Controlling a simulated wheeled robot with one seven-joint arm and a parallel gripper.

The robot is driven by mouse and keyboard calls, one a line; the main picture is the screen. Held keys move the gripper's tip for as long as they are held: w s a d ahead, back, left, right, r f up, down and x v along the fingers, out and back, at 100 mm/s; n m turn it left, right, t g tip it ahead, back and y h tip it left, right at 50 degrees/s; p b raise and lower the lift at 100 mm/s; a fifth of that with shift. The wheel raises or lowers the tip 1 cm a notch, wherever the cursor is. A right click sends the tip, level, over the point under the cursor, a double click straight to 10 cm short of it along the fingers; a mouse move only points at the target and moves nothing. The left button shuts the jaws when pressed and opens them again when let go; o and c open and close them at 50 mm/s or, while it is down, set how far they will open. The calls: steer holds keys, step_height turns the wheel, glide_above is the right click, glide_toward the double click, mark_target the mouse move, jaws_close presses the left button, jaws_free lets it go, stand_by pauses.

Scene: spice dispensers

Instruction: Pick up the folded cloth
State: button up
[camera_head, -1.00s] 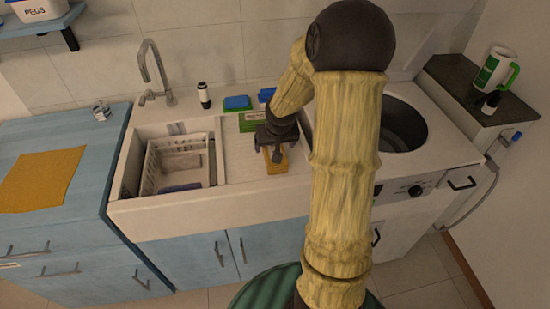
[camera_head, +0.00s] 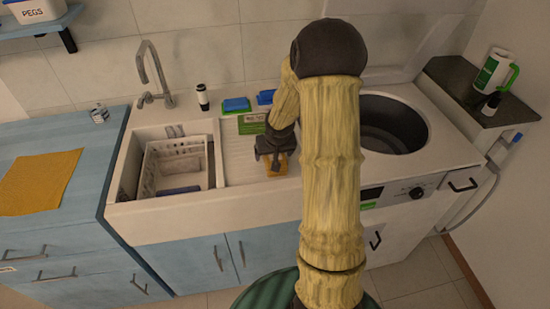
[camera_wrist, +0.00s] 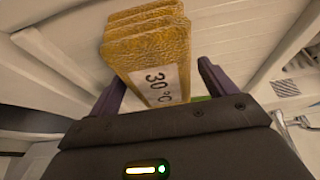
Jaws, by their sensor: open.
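The folded cloth is mustard yellow, in several layers, with a white "30°" label. It shows in the wrist view (camera_wrist: 150,45) between and beyond the two dark fingers. My gripper (camera_wrist: 161,72) is open, and both fingers flank the cloth; I cannot tell whether they touch it. In the head view the folded cloth (camera_head: 288,166) is on the ribbed drainboard right of the sink, with my gripper (camera_head: 273,164) over it. My gripper hides part of the cloth there.
A white basket (camera_head: 175,165) sits in the sink at left. The open washer drum (camera_head: 392,125) is at right. A flat yellow cloth (camera_head: 40,182) lies on the left counter.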

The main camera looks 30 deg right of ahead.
stand_by(0.4)
steer(key=c, duration=1.2)
step_height(320, 180, up, 10)
steer(key=p, duration=0.2)
steer(key=shift+r+p, duration=0.1)
steer(key=shift+p, duration=0.3)
